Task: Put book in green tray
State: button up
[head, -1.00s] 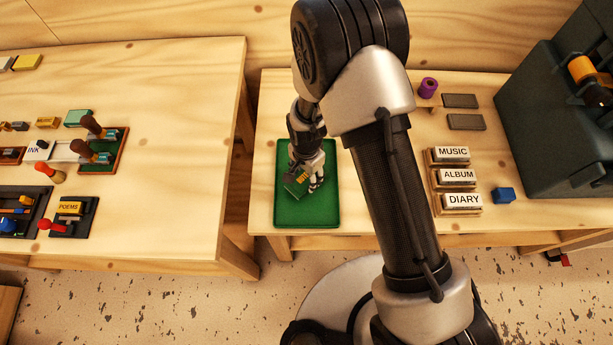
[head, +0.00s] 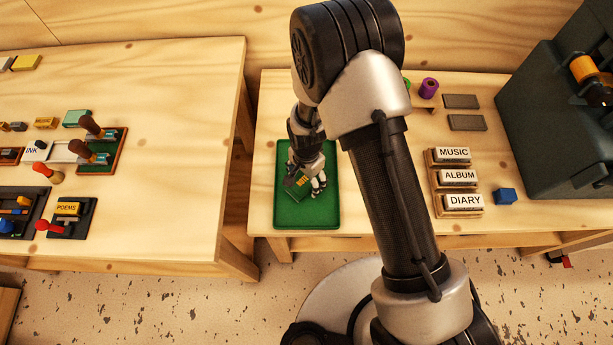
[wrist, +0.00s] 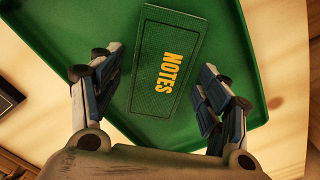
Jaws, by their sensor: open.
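The green tray (head: 306,216) lies on the right-hand table, and its floor and rim also show in the wrist view (wrist: 70,20). A dark green book marked NOTES in yellow letters (wrist: 158,95) lies on the tray floor. In the head view the book (head: 299,184) is partly hidden by my gripper (head: 313,192). In the wrist view my gripper (wrist: 157,92) is open, with one finger on each side of the book. Gaps show between the fingers and the book.
Label blocks MUSIC, ALBUM and DIARY (head: 458,177) stand on wooden holders to the right, beside a blue block (head: 504,195). A purple roll (head: 429,88) is at the back. A large dark machine (head: 560,110) fills the right end. Another table (head: 180,190) is across a gap on the left.

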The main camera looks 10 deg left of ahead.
notch_tip(320, 180, up, 12)
jog(key=p, duration=0.3)
jog(key=shift+r, duration=0.2)
notch_tip(320, 180, up, 12)
jog(key=n+t, duration=0.1)
send_over(307, 180)
jog(key=w+d, duration=0.2)
jog(key=d, duration=0.4)
jog(key=s+d+r+n, duration=0.2)
jog(key=d+r, duration=0.3)
jog(key=r, duration=0.3)
jog(key=s+d+r+n+t, duration=0.3)
jog(key=s+d+r, duration=0.9)
jog(key=s, duration=0.3)
jog(key=shift+d+t, duration=0.3)
jog(key=shift+d, duration=0.05)
